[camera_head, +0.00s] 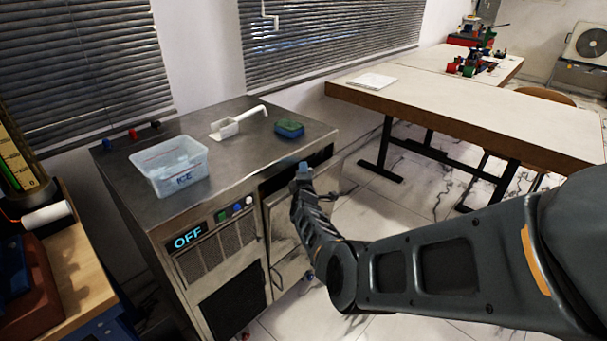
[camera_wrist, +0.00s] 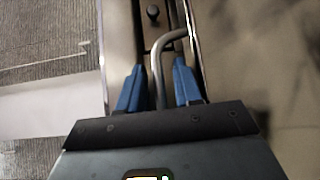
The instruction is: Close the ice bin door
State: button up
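The ice machine (camera_head: 166,217) is a steel cabinet with a lit OFF display. Its door (camera_head: 286,238) is a steel panel at the front right, partly hidden by my arm. A dark gap (camera_head: 322,156) shows below the counter's edge, above the door. My gripper (camera_head: 303,170) is at this gap, near the door's upper edge. In the wrist view, the two blue fingers (camera_wrist: 158,88) are apart, on either side of a grey bent bar (camera_wrist: 157,65) like a handle. I see no clear grip on it. How far the door stands open is hard to tell.
On the cabinet top are a clear ICE tub (camera_head: 170,166), a white scoop (camera_head: 226,128) and a green-blue sponge (camera_head: 289,128). A workbench (camera_head: 465,112) stands behind at right. A wooden table (camera_head: 75,265) is at left. Open floor lies between the cabinet and workbench.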

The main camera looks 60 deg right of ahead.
jog(key=p+v, duration=0.4)
jog(key=v, duration=0.3)
jog(key=shift+s+a, duration=0.25)
jog(key=shift+a, duration=0.1)
